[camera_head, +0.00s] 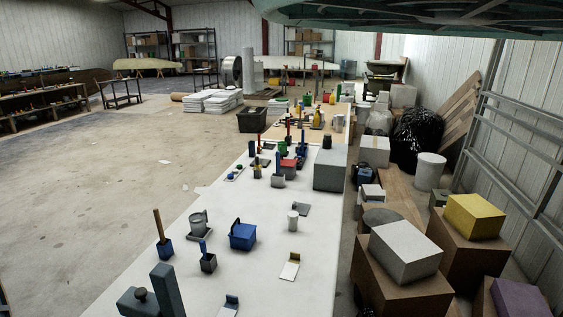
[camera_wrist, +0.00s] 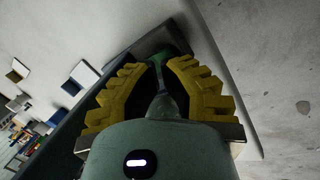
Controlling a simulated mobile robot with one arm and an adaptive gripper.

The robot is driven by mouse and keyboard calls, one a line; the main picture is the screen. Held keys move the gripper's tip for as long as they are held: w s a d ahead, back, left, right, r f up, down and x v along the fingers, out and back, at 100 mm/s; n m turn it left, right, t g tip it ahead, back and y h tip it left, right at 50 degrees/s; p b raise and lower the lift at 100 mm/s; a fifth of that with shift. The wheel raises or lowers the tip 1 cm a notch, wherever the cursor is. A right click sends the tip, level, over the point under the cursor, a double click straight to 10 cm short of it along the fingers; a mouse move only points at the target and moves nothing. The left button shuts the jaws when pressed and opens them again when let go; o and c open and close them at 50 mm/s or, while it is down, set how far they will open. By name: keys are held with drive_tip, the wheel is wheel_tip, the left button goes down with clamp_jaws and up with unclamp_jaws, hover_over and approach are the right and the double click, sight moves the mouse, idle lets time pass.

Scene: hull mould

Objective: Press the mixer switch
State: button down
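A blue-grey machine stands at the near left end of the white table in the head view. It has a low box (camera_head: 138,303) with a dark round knob (camera_head: 141,295) on top and a tall slab (camera_head: 167,288) beside it. I take it for the mixer, but cannot be sure; no switch can be made out. My gripper (camera_wrist: 161,64) shows only in the wrist view. Its yellow, ridged fingers curve inward, with tips close together over a dark green-grey shape (camera_wrist: 172,38). Whether the tips meet or touch that shape cannot be told.
On the white table (camera_head: 265,268) stand a metal cup (camera_head: 198,225), a blue box (camera_head: 243,237), a blue holder with a wooden stick (camera_head: 164,246) and a white cylinder (camera_head: 292,220). Cartons (camera_head: 405,250) crowd the right side. The concrete floor (camera_head: 90,200) at left is mostly clear.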

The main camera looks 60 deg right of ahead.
drive_tip(key=shift+f+b, duration=0.7)
drive_tip(key=shift+f, duration=0.25)
idle(0.3)
drive_tip(key=shift+a+r+p, duration=0.25)
drive_tip(key=shift+r+p, duration=0.3)
drive_tip(key=shift+r, duration=0.1)
drive_tip(key=s+a+r+p, duration=0.1)
drive_tip(key=a+r+p, duration=0.3)
drive_tip(key=r, duration=0.3)
drive_tip(key=shift+s+a+r+p, duration=0.15)
drive_tip(key=shift+s+r+p, duration=0.25)
drive_tip(key=shift+p, duration=0.25)
